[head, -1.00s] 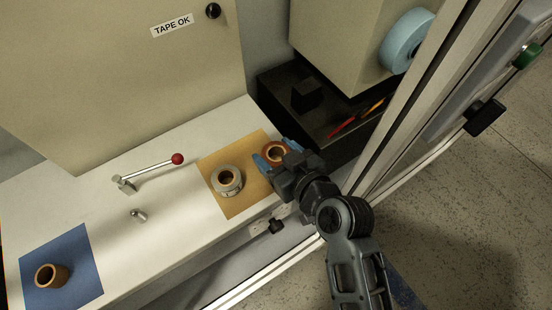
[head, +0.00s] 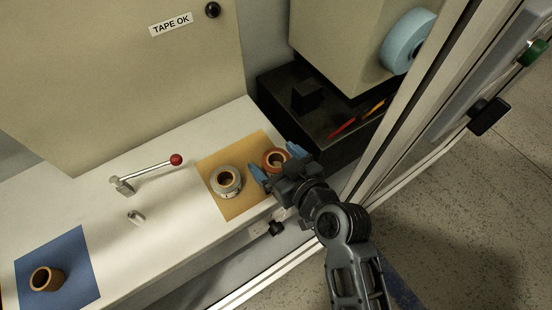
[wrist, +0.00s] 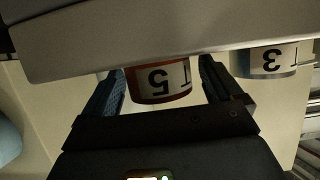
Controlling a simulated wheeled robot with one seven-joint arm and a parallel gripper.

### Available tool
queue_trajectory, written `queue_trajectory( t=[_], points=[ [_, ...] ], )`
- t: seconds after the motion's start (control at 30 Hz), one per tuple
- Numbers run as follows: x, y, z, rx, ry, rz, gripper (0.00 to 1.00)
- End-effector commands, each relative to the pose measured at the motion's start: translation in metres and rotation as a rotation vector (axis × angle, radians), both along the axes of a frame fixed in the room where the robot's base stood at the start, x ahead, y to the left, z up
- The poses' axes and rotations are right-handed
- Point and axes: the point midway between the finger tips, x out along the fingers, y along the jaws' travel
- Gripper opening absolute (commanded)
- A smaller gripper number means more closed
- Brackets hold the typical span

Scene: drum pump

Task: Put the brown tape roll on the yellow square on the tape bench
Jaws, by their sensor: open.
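An orange-brown tape roll (head: 274,160) stands upright at the right edge of the yellow square (head: 236,208) on the white bench. A darker brown roll (head: 46,279) stands on the blue square (head: 84,258) at the left. My gripper (head: 268,163) is open at the orange-brown roll, with its blue fingers beside it.
A silver-grey roll (head: 226,181) stands on the yellow square just left of my gripper; its label reads 3 in the wrist view (wrist: 268,62). A lever with a red knob (head: 176,160) and a small metal peg (head: 136,217) are further left. A frame post (head: 408,100) rises at the right.

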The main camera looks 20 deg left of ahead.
Motion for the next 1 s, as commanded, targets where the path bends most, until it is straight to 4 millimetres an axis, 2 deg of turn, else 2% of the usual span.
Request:
queue_trajectory(
  t=[0.17,0.7,1.0],
  points=[
    [-0.002,-0.003,0.005,0.000,0.000,-0.001,0.93],
    [-0.057,-0.077,0.042,0.000,0.002,-0.002,0.93],
    [-0.066,-0.089,0.049,0.000,0.000,0.000,0.93]
  ],
)
